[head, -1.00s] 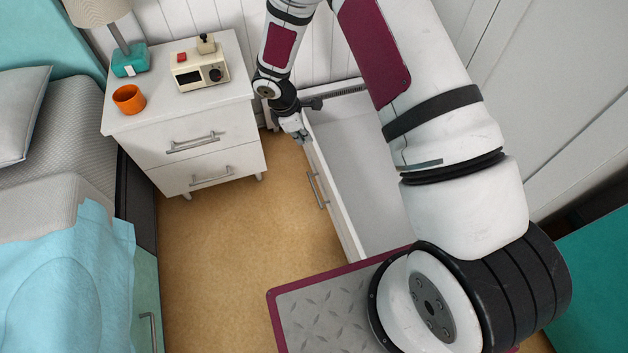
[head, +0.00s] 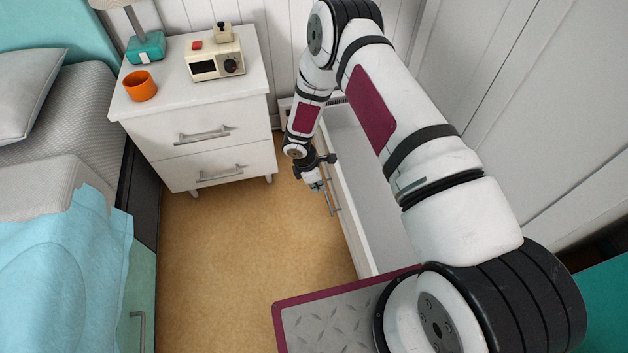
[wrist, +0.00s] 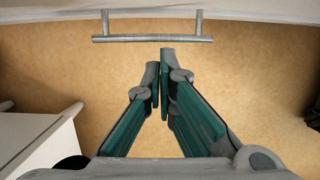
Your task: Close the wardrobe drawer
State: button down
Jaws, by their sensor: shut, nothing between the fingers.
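The white wardrobe drawer (head: 365,150) stands open in the head view, its pale empty inside partly hidden behind my arm. Its front faces left, toward the bed, and carries a grey bar handle (head: 333,200). My gripper (head: 318,187) is beside the outside of this front, close to the handle. In the wrist view, the bar handle (wrist: 150,39) runs across the top, just beyond the fingertips of my gripper (wrist: 160,65). The fingers are shut and empty, with a small visible gap from the bar. The drawer's edge shows along the top.
A white nightstand (head: 200,125) stands at the back left, bearing a lamp (head: 146,46), an orange mug (head: 140,86) and a cream device (head: 216,62). The bed (head: 60,200) is at left. Tan floor (head: 240,230) is clear between bed and drawer.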

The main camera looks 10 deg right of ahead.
jog(key=shift+d+b, duration=0.45)
jog(key=shift+d, duration=1.6)
